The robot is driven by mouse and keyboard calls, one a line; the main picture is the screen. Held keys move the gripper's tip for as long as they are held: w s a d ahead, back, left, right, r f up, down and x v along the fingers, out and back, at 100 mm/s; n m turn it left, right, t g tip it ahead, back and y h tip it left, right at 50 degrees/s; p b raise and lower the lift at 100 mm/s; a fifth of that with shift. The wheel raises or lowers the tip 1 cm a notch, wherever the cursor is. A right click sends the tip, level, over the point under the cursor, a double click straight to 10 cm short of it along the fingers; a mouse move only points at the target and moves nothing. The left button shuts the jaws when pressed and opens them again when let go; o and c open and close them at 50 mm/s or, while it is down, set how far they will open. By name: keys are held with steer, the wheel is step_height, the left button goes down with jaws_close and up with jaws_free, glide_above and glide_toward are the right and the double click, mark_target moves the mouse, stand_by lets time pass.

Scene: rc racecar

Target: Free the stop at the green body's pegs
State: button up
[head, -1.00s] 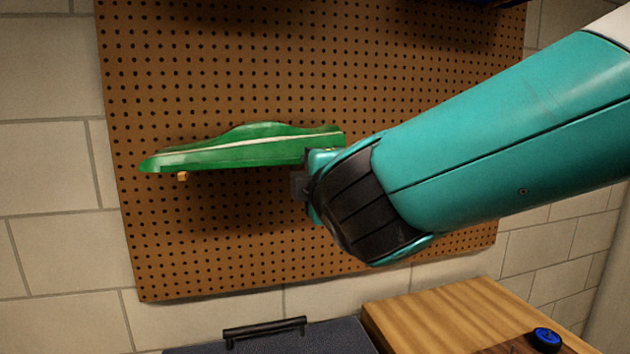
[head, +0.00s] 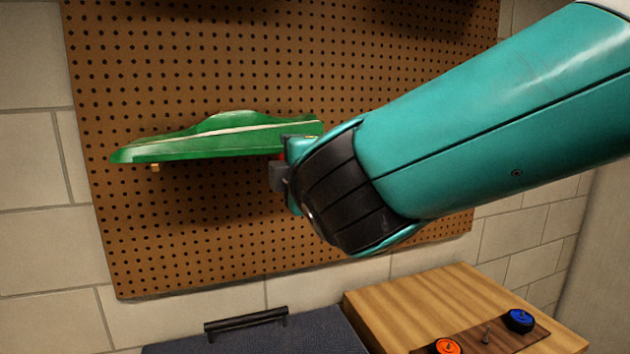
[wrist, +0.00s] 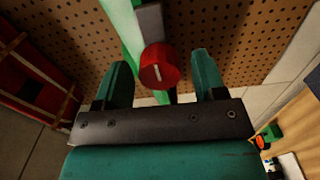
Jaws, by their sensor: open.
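The green car body (head: 215,138) hangs level against the pegboard in the head view, with a small wooden peg (head: 155,168) under its left part. In the wrist view, a strip of the green body (wrist: 122,25) runs beside a grey plate (wrist: 150,22). A round red knob with a white line (wrist: 160,66), which looks like the stop, sits at the plate's lower end. My gripper (wrist: 160,78) is open, its two teal fingers on either side of the knob with gaps visible. In the head view my gripper (head: 285,167) is below the body's right end and hides the pegs there.
The pegboard (head: 190,240) is close behind. Below are a dark case with a handle (head: 245,320) and a wooden bench (head: 405,305) with a blue knob (head: 518,320) and an orange knob (head: 447,346). A red shelf-like thing (wrist: 30,75) is left in the wrist view.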

steer(key=b+v, duration=0.5)
steer(key=v, duration=1.1)
steer(key=shift+s, duration=0.1)
